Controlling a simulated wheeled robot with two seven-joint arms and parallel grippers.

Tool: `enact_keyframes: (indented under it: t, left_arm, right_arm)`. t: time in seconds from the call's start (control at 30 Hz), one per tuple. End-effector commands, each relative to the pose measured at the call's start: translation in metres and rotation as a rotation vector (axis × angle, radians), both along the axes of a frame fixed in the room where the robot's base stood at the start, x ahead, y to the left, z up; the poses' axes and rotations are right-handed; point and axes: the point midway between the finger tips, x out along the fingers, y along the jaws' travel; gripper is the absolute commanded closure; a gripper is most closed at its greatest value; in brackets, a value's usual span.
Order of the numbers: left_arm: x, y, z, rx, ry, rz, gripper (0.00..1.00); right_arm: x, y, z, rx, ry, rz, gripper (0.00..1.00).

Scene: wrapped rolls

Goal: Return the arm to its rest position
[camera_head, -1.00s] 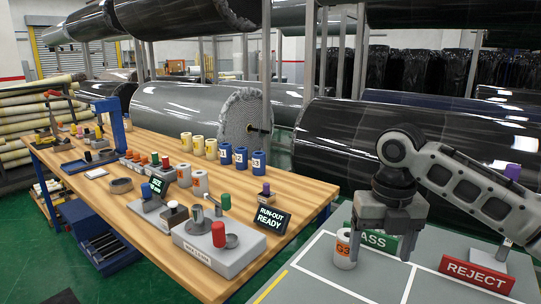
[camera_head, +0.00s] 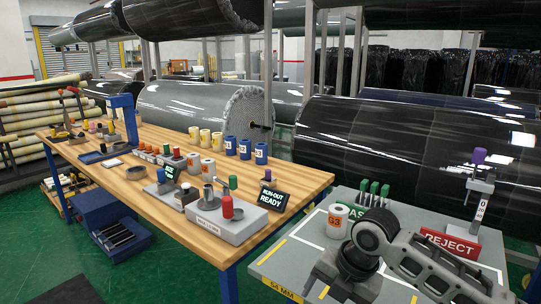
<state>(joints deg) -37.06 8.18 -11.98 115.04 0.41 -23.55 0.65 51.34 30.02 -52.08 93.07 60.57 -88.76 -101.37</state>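My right arm comes in from the lower right. Its gripper (camera_head: 328,292) hangs low over the front of the grey table, at the bottom edge of the picture. Its fingers look apart with nothing between them, though they are partly cut off. The white roll with the orange G3 label (camera_head: 338,221) stands upright on the grey table, behind and apart from the gripper, in front of the green PASS sign (camera_head: 356,212), which my arm partly hides. My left gripper is not in view.
The red REJECT sign (camera_head: 450,244) and a gauge post with a purple top (camera_head: 479,157) stand at the right of the grey table (camera_head: 289,252). The wooden bench (camera_head: 135,179) at left holds several rolls, gauges and a RUN-OUT READY display (camera_head: 272,197).

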Motion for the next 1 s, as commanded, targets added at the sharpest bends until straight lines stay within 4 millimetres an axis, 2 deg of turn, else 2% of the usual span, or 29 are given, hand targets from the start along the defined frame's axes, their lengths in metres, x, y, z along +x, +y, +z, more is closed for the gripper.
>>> enact_keyframes:
  t: [0.03,0.2,0.37,0.47,0.53,0.7,0.83,1.0]
  left_arm:
    - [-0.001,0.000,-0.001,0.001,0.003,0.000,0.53]
    - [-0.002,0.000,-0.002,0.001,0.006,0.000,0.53]
    - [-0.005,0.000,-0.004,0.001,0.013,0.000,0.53]
    - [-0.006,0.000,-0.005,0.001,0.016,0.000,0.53]
    - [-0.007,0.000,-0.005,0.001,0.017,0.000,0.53]
    - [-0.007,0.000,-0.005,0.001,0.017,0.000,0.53]
    - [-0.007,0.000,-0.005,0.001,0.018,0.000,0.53]
    - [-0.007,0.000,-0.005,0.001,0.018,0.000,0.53]
  right_arm:
    - [-0.008,0.013,-0.019,0.056,0.011,-0.071,0.24]
    - [-0.032,0.052,-0.072,0.314,0.045,-0.456,0.24]
    - [-0.062,0.065,-0.112,0.578,0.118,-0.899,0.24]
    - [-0.085,0.057,-0.132,0.730,0.166,-1.182,0.24]
    - [-0.103,0.045,-0.145,0.829,0.193,-1.376,0.24]
    - [-0.151,0.004,-0.166,1.022,0.215,-1.766,0.24]
    - [-0.181,-0.022,-0.172,1.112,0.207,-1.937,0.24]
    - [-0.197,-0.035,-0.174,1.160,0.200,-2.017,0.24]
